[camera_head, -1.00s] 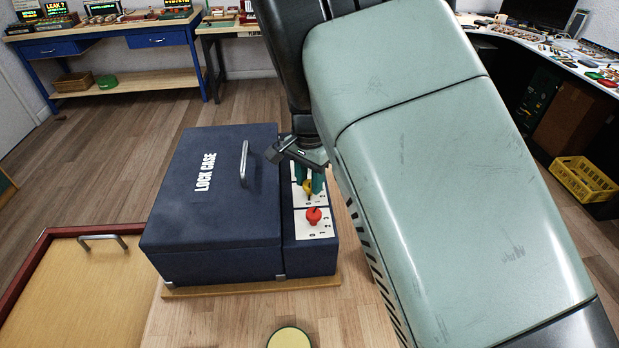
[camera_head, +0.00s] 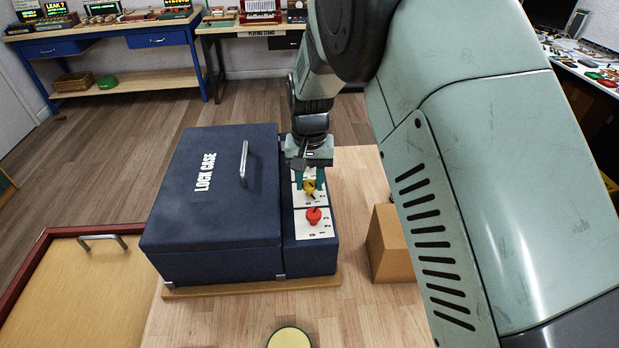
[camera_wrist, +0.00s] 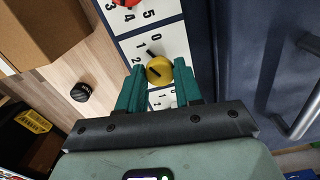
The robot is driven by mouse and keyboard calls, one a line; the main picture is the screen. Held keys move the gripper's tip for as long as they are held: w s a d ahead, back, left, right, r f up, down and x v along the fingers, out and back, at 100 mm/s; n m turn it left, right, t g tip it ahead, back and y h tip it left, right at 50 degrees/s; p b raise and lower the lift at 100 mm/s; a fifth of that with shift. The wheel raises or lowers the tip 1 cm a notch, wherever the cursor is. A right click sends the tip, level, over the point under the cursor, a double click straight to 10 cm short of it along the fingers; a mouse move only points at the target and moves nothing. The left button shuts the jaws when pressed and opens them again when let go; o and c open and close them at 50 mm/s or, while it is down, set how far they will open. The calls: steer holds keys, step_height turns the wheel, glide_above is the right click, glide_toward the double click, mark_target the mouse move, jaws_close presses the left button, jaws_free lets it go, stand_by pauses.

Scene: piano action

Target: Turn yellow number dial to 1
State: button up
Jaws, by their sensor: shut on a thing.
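The yellow number dial (camera_head: 309,188) is on a white numbered plate on the lock case's right-hand panel. My gripper (camera_wrist: 160,88) points down over the panel and is shut on the dial, with one teal finger on each side. In the wrist view the dial (camera_wrist: 158,70) shows its round top between the fingertips. A dark pointer line sticks out toward the upper left, near the printed 1; its exact reading is hard to tell. The fingers hide part of the plate. The red dial (camera_head: 313,215) is on the nearer plate, apart from my gripper.
The navy lock case (camera_head: 205,215) with a metal handle (camera_head: 244,164) stands left of the dials. A cardboard-coloured box (camera_head: 391,245) is to the right. A black knob (camera_wrist: 81,92) lies on the wooden table beside the panel. The tabletop right of the panel has free room.

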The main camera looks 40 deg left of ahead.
mark_target(309, 183)
stand_by(0.3)
steer(key=o, duration=1)
steer(key=shift+o, duration=0.2)
step_height(309, 183, up, 11)
steer(key=shift+f, duration=0.1)
